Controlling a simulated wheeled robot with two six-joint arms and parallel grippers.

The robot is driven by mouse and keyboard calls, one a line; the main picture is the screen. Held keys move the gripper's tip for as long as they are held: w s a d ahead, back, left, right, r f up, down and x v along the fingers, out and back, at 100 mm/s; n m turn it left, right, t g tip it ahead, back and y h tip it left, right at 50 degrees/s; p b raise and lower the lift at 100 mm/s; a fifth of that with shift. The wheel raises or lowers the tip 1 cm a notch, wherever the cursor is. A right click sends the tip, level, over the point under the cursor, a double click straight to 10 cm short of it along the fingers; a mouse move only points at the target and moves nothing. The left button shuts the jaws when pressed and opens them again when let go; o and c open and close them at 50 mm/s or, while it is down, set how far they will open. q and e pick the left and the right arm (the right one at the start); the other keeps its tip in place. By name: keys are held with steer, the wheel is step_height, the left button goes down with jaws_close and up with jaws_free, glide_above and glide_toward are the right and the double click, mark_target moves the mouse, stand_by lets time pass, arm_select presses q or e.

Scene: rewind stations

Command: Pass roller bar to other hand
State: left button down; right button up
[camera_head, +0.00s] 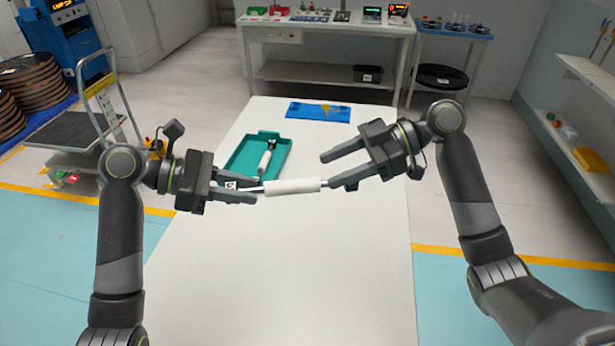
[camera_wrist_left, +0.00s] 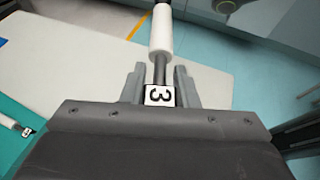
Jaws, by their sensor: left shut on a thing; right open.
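The roller bar (camera_head: 292,186) is a white cylinder with thin grey shaft ends and a black-and-white tag marked 3 at its left end. My left gripper (camera_head: 254,190) is shut on the tagged end and holds the bar about level above the table. In the left wrist view the bar (camera_wrist_left: 161,38) points away from between the fingers (camera_wrist_left: 160,88). My right gripper (camera_head: 327,170) is open around the height of the bar's right end. One of its fingers is close to that end; I cannot tell whether they touch.
A green tray (camera_head: 238,150) on the white table (camera_head: 300,280) holds another tagged roller (camera_head: 265,160). A blue mat (camera_head: 318,111) with a yellowish item lies at the table's far end. The near part of the table is clear. A workbench (camera_head: 325,30) stands behind.

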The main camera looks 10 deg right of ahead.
mark_target(306, 179)
steer(key=x, duration=0.7)
steer(key=shift+a+f, duration=0.15)
steer(key=shift+a, duration=0.2)
jaws_close()
arm_select(q)
steer(key=c, duration=1)
jaws_free()
steer(key=shift+c, duration=0.2)
